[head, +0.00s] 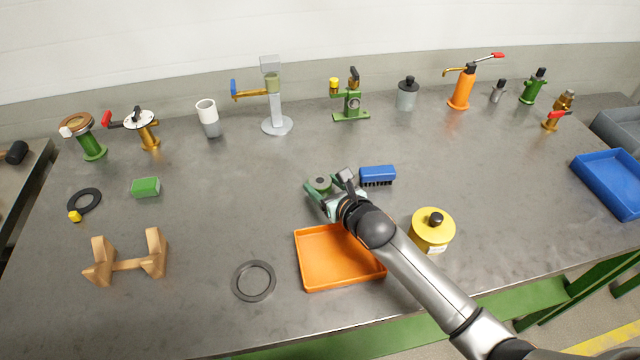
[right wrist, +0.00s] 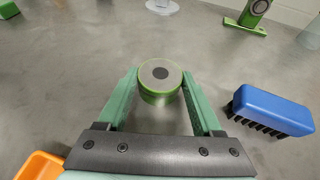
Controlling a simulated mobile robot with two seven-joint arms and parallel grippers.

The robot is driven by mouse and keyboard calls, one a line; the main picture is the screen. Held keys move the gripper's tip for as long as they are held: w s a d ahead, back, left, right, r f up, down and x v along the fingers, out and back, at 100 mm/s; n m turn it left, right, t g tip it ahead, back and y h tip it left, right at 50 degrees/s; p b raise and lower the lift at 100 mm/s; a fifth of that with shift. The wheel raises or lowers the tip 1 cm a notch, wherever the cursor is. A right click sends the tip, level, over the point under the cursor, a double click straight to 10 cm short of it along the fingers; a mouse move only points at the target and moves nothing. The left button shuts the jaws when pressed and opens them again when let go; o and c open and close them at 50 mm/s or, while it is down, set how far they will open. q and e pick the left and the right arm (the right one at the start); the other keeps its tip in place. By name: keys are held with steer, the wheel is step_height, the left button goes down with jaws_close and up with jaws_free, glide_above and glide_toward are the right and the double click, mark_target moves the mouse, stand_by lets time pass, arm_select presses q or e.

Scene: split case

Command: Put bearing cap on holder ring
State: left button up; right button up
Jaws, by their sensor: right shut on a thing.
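My right gripper (head: 321,190) is shut on a round green piece with a grey top and a dark centre (head: 320,183), which I take to be the bearing cap. It also shows between the two green fingers in the right wrist view (right wrist: 160,76). I cannot tell whether it touches the table. A flat dark grey ring (head: 235,281) lies bare at the front, left of the orange tray. I cannot tell which is the holder ring. My left gripper is not in view.
An orange tray (head: 318,273) lies under my right forearm. A blue brush (head: 377,174) is right of the gripper, and a yellow pot (head: 432,236) is right of the arm. A wooden stand (head: 128,264) is front left. The table's middle left is clear.

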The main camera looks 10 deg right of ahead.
jaws_close()
steer(key=shift+r, duration=0.1)
steer(key=shift+r, duration=0.65)
steer(key=s+a+r+p, duration=0.1)
steer(key=s+a+r, duration=0.4)
steer(key=s+r, duration=0.6)
steer(key=shift+s+r+p, duration=0.3)
steer(key=shift+s+p, duration=0.05)
steer(key=shift+s, duration=0.65)
